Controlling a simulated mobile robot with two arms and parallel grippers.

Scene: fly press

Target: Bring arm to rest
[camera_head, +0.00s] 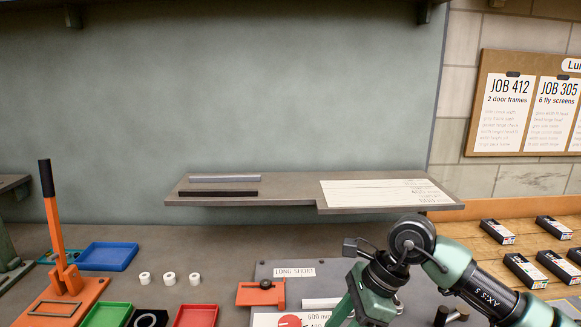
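One green and black arm of mine (465,275) comes in from the lower right. It bends at a dark joint, and its further part runs down and left out of the bottom of the picture. Its gripper is not visible, so I cannot see whether it holds anything. My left arm and gripper are not in view. The bent arm hides part of a grey board (265,270) labelled "LONG SHORT", which carries an orange block (262,293) with a dark knob.
An orange lever tool (53,225) with a black handle stands upright at left. Blue (108,257), green (107,315) and red (196,316) trays and several white rings lie nearby. A shelf (285,190) holding two bars juts out above the bench. Small dark boxes lie at right.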

